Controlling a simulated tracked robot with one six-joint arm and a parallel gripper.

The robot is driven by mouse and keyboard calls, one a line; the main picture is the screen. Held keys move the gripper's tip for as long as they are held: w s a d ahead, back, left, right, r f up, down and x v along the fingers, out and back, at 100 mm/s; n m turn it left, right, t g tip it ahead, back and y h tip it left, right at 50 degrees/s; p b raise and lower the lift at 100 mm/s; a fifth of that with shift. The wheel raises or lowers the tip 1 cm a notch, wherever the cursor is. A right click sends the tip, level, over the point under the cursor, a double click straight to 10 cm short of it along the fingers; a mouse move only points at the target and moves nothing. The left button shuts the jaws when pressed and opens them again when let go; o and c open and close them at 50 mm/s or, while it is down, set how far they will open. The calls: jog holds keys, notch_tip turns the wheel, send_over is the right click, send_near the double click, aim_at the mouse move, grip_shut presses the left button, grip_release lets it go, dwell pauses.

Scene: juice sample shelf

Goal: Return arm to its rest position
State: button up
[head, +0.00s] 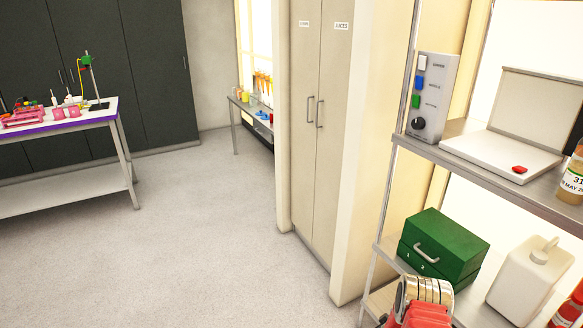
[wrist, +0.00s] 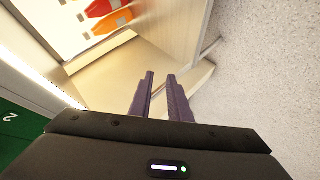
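My gripper (wrist: 160,75) shows in the wrist view as two dark purple fingers. They stand apart with a gap between them, and nothing is held there. Beyond the fingertips are a cream panel and the pale speckled floor. In the head view, a red and silver part of my arm shows at the bottom right, in front of the metal shelf (head: 480,172). The fingers cannot be made out in that view.
A green drawer box (head: 447,245) and a white jug (head: 522,280) stand on the lower shelf, close to my arm. A control box (head: 433,98), white device (head: 500,155) and juice bottle (head: 573,180) stand above. Left lies open floor (head: 200,240).

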jog(key=s+a+r+m+g+y, duration=0.1)
jog(key=s+a+r+m+g, duration=0.25)
jog(key=r, duration=0.55)
jog(key=s+a+r+g+y, duration=0.2)
jog(key=s+a+r, duration=0.35)
jog(key=r, duration=0.35)
jog(key=s+a+r+m+g+y, duration=0.15)
jog(key=s+a+r, duration=0.3)
jog(key=r, duration=0.45)
jog(key=s+a+r, duration=0.3)
jog(key=s+r, duration=0.6)
jog(key=r, duration=0.2)
jog(key=s+a+r+t, duration=0.1)
jog(key=s+a+r, duration=0.2)
jog(key=s+r, duration=0.7)
jog(key=s+a+r+m+t, duration=0.1)
jog(key=s+a+r, duration=0.3)
jog(key=s+r, duration=0.5)
notch_tip(320, 180, up, 3)
jog(key=shift+s+f, duration=0.1)
jog(key=shift+s, duration=0.2)
jog(key=shift+a, duration=0.1)
